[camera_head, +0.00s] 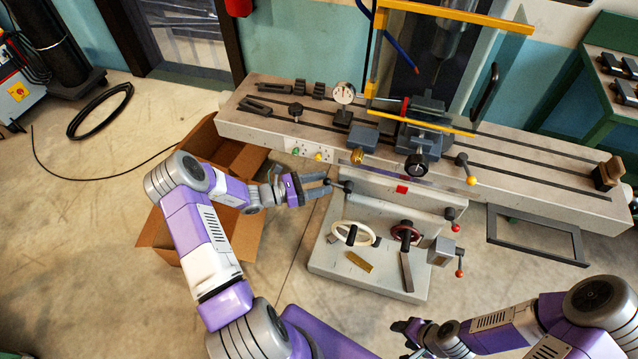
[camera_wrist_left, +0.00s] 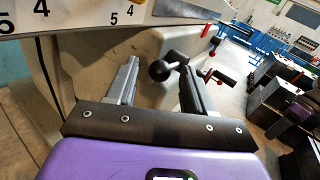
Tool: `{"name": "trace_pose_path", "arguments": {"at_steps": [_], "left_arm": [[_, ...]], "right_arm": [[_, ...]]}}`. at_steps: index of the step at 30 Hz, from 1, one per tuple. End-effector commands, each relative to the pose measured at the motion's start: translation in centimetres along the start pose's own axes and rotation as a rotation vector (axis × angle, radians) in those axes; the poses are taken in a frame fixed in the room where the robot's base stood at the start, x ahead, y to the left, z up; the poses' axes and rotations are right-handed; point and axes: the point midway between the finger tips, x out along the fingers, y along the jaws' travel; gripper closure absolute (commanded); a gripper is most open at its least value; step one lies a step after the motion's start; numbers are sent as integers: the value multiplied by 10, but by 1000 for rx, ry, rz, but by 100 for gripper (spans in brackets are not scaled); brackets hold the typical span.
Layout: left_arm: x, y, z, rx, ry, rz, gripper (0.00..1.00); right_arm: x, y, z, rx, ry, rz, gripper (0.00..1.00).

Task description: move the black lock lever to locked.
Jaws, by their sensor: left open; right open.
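The black lock lever (camera_head: 347,187), a short arm with a ball knob, sits on the front of the grey machine below the table. In the left wrist view its black ball (camera_wrist_left: 160,70) shows between the two fingers, towards their far ends. My left gripper (camera_head: 327,185) is open, its fingers on either side of the lever's knob end; I cannot tell whether either finger touches it. It also shows in the left wrist view (camera_wrist_left: 156,75). My right gripper (camera_head: 407,332) is open and empty at the lower edge of the head view, away from the machine.
Red-knobbed levers (camera_head: 451,213) and a yellow-knobbed lever (camera_head: 466,170) stick out to the right. A white handwheel (camera_head: 353,234) and a dark red handwheel (camera_head: 406,234) sit below. The long machine table (camera_head: 560,180) overhangs. A cardboard box (camera_head: 160,238) stands left on the floor.

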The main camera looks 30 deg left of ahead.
Motion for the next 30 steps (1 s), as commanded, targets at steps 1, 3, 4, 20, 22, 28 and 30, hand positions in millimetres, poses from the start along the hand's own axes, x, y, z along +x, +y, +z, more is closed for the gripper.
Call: {"name": "trace_pose_path", "arguments": {"at_steps": [1, 3, 4, 20, 22, 28, 30], "left_arm": [[0, 0, 0, 0, 0, 0, 48], [0, 0, 0, 0, 0, 0, 48], [0, 0, 0, 0, 0, 0, 48], [0, 0, 0, 0, 0, 0, 100], [0, 0, 0, 0, 0, 0, 100], [5, -1, -4, -14, -20, -12, 100], [9, -2, -6, -27, -38, -22, 100]], "right_arm": [[0, 0, 0, 0, 0, 0, 45], [0, 0, 0, 0, 0, 0, 45], [0, 0, 0, 0, 0, 0, 45], [0, 0, 0, 0, 0, 0, 45], [0, 0, 0, 0, 0, 0, 45], [4, 2, 0, 0, 0, 0, 45], [8, 3, 0, 0, 0, 0, 45]]}}
